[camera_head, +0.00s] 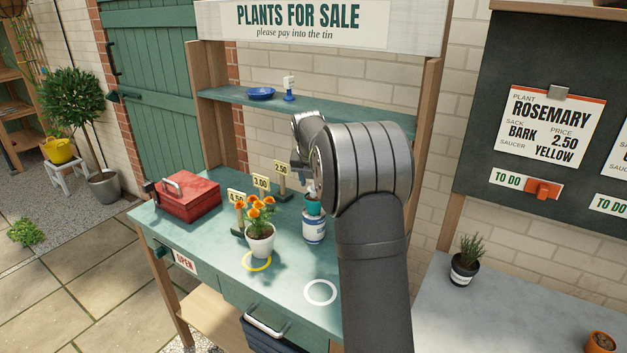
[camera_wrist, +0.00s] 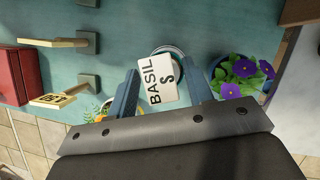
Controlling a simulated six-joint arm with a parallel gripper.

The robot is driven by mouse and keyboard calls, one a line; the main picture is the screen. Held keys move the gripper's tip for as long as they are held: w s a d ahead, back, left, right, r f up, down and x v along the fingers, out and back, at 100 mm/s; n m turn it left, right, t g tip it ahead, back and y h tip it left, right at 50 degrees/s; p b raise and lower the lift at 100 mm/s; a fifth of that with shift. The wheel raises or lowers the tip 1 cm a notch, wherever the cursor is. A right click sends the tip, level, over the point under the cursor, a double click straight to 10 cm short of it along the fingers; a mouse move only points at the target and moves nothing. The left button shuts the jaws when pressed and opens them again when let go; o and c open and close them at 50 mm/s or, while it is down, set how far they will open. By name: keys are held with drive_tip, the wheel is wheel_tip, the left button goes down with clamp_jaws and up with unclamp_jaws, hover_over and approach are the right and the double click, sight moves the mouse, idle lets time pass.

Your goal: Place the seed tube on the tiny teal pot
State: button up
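The seed tube (camera_head: 312,190) shows as a small pale shape at the tiny teal pot (camera_head: 314,207), partly hidden by my arm. Its white BASIL label (camera_wrist: 161,82) is between my fingers in the wrist view. The teal pot appears to stand on a white tin with a blue band (camera_head: 314,229). A round rim (camera_wrist: 168,49) shows behind the label. My gripper (camera_wrist: 161,92) is open around the label, with a gap on each side. Whether the tube's lower end rests in the pot is hidden.
Orange flowers in a white pot (camera_head: 260,242), price signs (camera_head: 282,169) and a red box (camera_head: 188,196) stand to the left. Purple flowers (camera_wrist: 242,75) in a blue pot are close right of my fingers. A white ring (camera_head: 320,292) marks clear bench in front.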

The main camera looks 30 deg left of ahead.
drive_tip(key=v, duration=1.2)
drive_tip(key=shift+r, duration=0.2)
drive_tip(key=x, duration=1.2)
drive_tip(key=shift+r, duration=1.6)
